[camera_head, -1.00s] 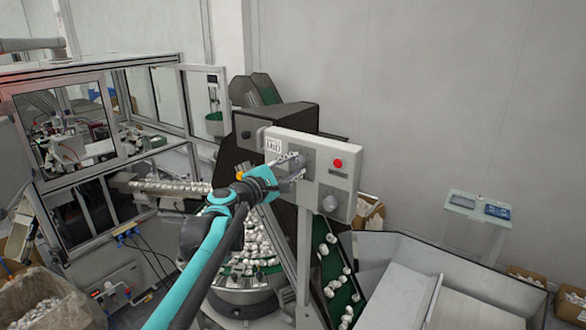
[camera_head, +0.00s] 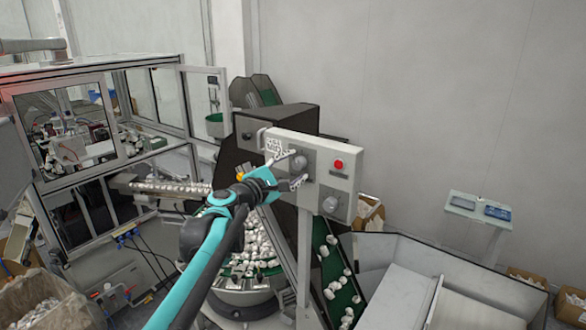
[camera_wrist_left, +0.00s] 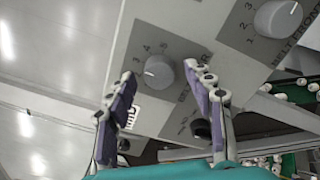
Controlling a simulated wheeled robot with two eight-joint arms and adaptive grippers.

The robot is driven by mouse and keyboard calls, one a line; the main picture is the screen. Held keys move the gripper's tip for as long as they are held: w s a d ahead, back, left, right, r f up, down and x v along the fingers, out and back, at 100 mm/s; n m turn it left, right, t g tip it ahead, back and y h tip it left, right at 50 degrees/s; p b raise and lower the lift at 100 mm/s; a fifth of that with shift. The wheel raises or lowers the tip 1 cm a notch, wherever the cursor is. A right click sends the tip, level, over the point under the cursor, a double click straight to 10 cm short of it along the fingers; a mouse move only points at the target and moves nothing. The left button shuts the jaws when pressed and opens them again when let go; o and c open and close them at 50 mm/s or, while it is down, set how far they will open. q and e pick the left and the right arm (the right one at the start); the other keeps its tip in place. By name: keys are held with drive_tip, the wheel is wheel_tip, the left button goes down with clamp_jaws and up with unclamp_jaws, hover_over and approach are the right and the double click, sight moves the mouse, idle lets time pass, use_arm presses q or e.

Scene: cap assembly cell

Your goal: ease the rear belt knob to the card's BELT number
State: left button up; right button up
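The rear belt knob (camera_wrist_left: 160,73) is a grey round dial on a dark scale plate of the control panel. Its white mark points toward the left part of the picture, and numbers including 4 and 5 show beside it. My left gripper (camera_wrist_left: 158,80) is open, with its purple-padded fingers on either side of the knob; I cannot tell whether they touch it. In the head view the gripper (camera_head: 301,172) is at the panel (camera_head: 318,185). A small white card (camera_head: 273,145) at the panel's upper left is partly covered and its number is unreadable. My right gripper is out of view.
The front belt knob (camera_wrist_left: 277,18) sits on its own scale plate. A red button (camera_head: 339,164) is close to the gripper on the panel. A green belt (camera_head: 325,240) with white caps runs below the panel. A glazed machine cell stands at the left.

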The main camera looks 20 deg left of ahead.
use_arm(q)
drive_tip(key=v, duration=1.2)
drive_tip(key=s+d+f+m+g+b, duration=0.2)
drive_tip(key=s+d+f+m+b, duration=0.3)
drive_tip(key=f, duration=0.6)
drive_tip(key=s+d+f+m+g+b, duration=0.25)
drive_tip(key=f+b, duration=0.45)
drive_tip(key=f, duration=0.4)
drive_tip(key=s+d+f+m+g+b, duration=0.2)
drive_tip(key=s+d+f+m+b, duration=0.25)
drive_tip(key=f, duration=0.65)
drive_tip(key=s+a+f+m+g+y+b, duration=0.1)
drive_tip(key=s+f+m+y+b, duration=0.1)
drive_tip(key=f, duration=0.7)
drive_tip(key=s+a+f+m+g+y+b, duration=0.1)
drive_tip(key=s+a+f+m+y+b, duration=0.1)
drive_tip(key=s+f+m+b, duration=0.2)
drive_tip(key=s+a+f+m+g+y+b, duration=0.1)
drive_tip(key=s+f+b, duration=0.5)
drive_tip(key=f, duration=0.9)
drive_tip(key=m+y+b, duration=0.1)
drive_tip(key=b, duration=0.2)
drive_tip(key=shift+s+a+m, duration=0.2)
drive_tip(key=shift+a+m, duration=0.05)
drive_tip(key=shift+m, duration=0.15)
